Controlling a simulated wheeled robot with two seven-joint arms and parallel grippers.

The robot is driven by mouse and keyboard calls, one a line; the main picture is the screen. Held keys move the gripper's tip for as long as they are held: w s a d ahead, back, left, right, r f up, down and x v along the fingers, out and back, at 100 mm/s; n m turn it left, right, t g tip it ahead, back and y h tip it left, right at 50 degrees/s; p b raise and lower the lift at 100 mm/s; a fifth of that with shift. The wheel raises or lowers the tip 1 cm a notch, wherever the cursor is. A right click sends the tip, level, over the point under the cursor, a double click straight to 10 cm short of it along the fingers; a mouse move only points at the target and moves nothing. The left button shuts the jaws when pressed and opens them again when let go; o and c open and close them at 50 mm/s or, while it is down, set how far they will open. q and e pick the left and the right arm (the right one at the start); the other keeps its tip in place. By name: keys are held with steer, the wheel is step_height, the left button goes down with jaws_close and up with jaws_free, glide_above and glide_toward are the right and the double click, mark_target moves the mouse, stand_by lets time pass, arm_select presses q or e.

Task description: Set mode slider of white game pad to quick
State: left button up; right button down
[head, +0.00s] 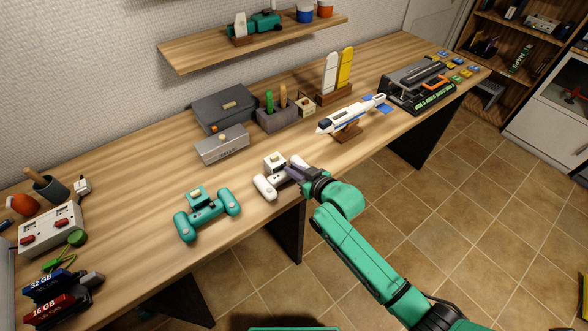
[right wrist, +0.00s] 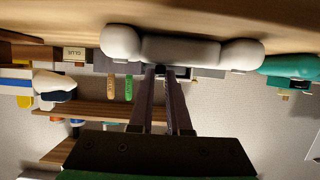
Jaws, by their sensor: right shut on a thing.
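The white game pad (head: 265,187) lies near the table's front edge in the head view, with a white block (head: 275,162) at its back. Its right part is covered by my right gripper (head: 289,174). In the right wrist view the white game pad (right wrist: 180,49) spans the top middle. The fingers of my right gripper (right wrist: 161,71) are close together, their tips at the pad's edge, on a small part that looks like the mode slider. The tips hide this part and its setting cannot be read. My left gripper is not in view.
A teal game pad (head: 207,215) lies to the left on the wooden table (head: 130,215). A rocket model (head: 350,115) on a stand is to the right. The table's front edge is close by.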

stand_by(0.4)
steer(key=shift+s+a+p, duration=0.25)
steer(key=shift+p, duration=0.1)
steer(key=shift+s+a, duration=0.45)
steer(key=shift+a, duration=0.15)
steer(key=c, duration=0.8)
jaws_free()
steer(key=shift+w+d, duration=0.15)
steer(key=shift+c, duration=0.2)
steer(key=b+v, duration=0.1)
steer(key=v, duration=1.3)
steer(key=shift+d, duration=0.2)
